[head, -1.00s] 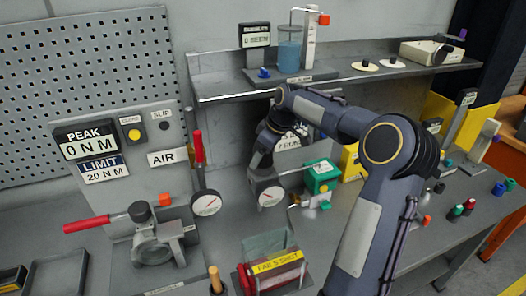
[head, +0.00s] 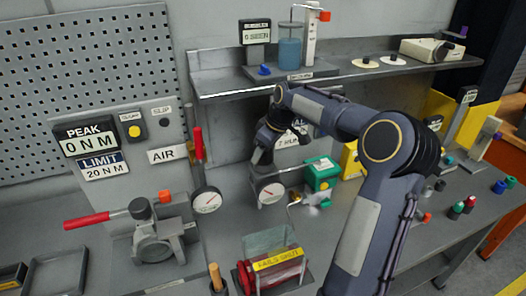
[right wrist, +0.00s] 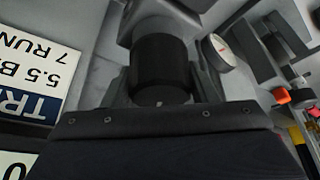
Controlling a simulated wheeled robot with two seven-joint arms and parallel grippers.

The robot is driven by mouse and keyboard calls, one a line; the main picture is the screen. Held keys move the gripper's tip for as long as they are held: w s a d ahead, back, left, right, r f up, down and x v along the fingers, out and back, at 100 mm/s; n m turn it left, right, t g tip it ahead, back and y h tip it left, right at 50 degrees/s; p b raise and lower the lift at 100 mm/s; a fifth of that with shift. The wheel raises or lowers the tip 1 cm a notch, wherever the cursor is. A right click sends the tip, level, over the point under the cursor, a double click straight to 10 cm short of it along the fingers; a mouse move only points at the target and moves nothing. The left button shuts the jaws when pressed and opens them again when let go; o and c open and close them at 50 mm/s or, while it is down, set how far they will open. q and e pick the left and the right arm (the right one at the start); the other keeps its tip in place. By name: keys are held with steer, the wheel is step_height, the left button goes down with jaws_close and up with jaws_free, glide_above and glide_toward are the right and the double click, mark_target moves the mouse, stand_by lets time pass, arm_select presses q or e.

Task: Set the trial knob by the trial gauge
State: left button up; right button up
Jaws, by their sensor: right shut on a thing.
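The trial knob is a black cylinder (right wrist: 162,68) in the right wrist view, between my right gripper's fingers (right wrist: 160,88). The gripper is shut on it. In the head view, my right gripper (head: 262,158) is in front of the back panel, and the knob is hidden. A round white dial gauge with a red needle (head: 270,193) is just below the gripper; it is probably the trial gauge. A round dial (right wrist: 218,52) shows beside the knob in the wrist view. Its reading is too small to tell. A partly cut-off trial plate (right wrist: 42,68) reads "5.5 B" and "7 RUN". My left gripper is not in view.
A second gauge (head: 206,201) and a red-handled lever (head: 197,146) stand left of my right arm. A green box (head: 321,173) stands close to its right. A shelf (head: 350,78) is above. A red "fails shut" unit (head: 277,268) stands in front.

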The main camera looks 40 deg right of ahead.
steer(key=m+h+b, duration=0.1)
steer(key=m, duration=0.1)
steer(key=shift+m+b, duration=0.3)
steer(key=shift+m, duration=0.1)
steer(key=m+h+b, duration=0.1)
steer(key=m, duration=0.2)
steer(key=shift+m+h, duration=0.3)
steer(key=shift+h, duration=0.1)
steer(key=m, duration=0.2)
steer(key=m+h, duration=0.1)
steer(key=m, duration=0.1)
steer(key=shift+m+h+b, duration=0.3)
steer(key=shift+b, duration=0.1)
steer(key=shift+m+g+h, duration=0.5)
steer(key=shift+m+g, duration=0.2)
steer(key=shift+m, duration=1.2)
steer(key=o, duration=1)
